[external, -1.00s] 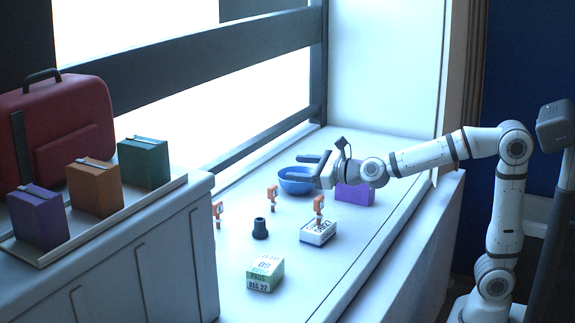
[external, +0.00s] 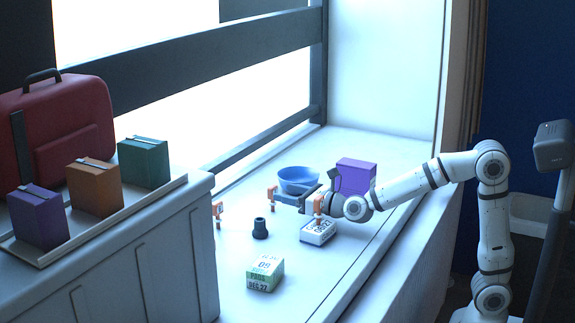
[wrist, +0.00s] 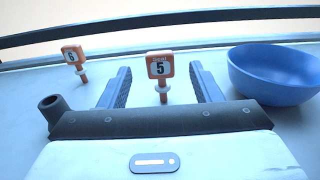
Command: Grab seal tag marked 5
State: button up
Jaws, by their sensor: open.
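In the external view the tag (external: 272,193) is at the left end of my gripper (external: 291,197), which is open and low over the ledge. I cannot tell how deep the tag sits between the fingertips. Another orange tag, marked 6 (wrist: 72,55), stands farther left in the wrist view.
A blue bowl (wrist: 275,75) is close to the right finger. A dark hollow cylinder (external: 260,229) stands nearby, left in the wrist view. A third orange tag (external: 319,204), a white labelled box (external: 318,232), a purple box (external: 356,175) and a green-white block (external: 265,274) share the ledge.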

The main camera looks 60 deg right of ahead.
aim_at(275, 190)
jog(key=w, duration=0.5)
jog(key=shift+w, duration=0.35)
jog(key=c, duration=1)
